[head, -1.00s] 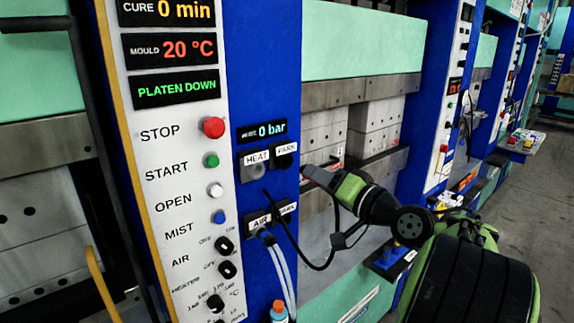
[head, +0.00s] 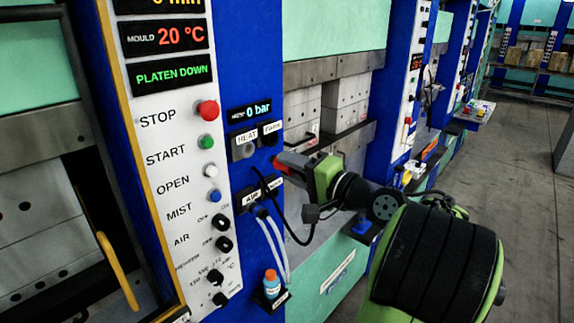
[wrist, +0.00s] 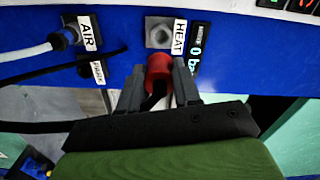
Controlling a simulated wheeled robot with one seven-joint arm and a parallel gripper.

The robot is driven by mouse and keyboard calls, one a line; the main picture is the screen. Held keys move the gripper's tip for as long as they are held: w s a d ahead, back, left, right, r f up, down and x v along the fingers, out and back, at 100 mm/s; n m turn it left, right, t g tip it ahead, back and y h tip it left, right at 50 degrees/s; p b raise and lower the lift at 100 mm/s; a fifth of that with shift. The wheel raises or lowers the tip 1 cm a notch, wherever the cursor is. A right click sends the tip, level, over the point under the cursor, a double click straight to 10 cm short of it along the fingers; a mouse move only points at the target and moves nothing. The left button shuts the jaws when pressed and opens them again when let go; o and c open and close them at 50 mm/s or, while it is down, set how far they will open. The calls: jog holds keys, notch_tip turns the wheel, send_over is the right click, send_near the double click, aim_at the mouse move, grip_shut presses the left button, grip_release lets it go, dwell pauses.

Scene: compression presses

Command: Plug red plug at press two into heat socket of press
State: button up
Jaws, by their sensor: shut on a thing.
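The red plug (wrist: 159,70) is between the fingers of my gripper (wrist: 160,84), which is shut on it. In the wrist view the plug's red end is just below the grey HEAT socket (wrist: 159,34), apart from it. In the head view the HEAT socket (head: 243,150) is on the blue press column and looks empty. My gripper (head: 284,164) with the red plug (head: 280,160) points left at the column, right of and slightly below that socket. The plug's black cable (head: 285,228) hangs in a loop below. The plug's front face is hidden.
A PARK socket (head: 271,138) is right of HEAT. Below, a pale hose (head: 272,240) runs from the AIR socket (wrist: 62,40). A second PARK socket (wrist: 84,68) shows beside AIR. An orange-capped bottle (head: 271,283) stands lower on the column. Open floor lies to the right.

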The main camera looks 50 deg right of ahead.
aim_at(271, 159)
jog(key=shift+d, duration=0.1)
jog(key=shift+w+a+r, duration=0.1)
jog(key=shift+a, duration=0.2)
jog(key=w+p, duration=0.1)
jog(key=w, duration=0.4)
jog(key=shift+w+a+p, duration=0.15)
jog(key=shift+w+p, duration=0.2)
jog(key=shift+p, duration=0.05)
dwell(1.1)
jog(key=shift+w, duration=0.15)
jog(key=shift+w+p, duration=0.3)
jog(key=shift+p, duration=0.05)
jog(key=shift+w+p, duration=0.35)
jog(key=shift+w, duration=0.65)
grip_shut()
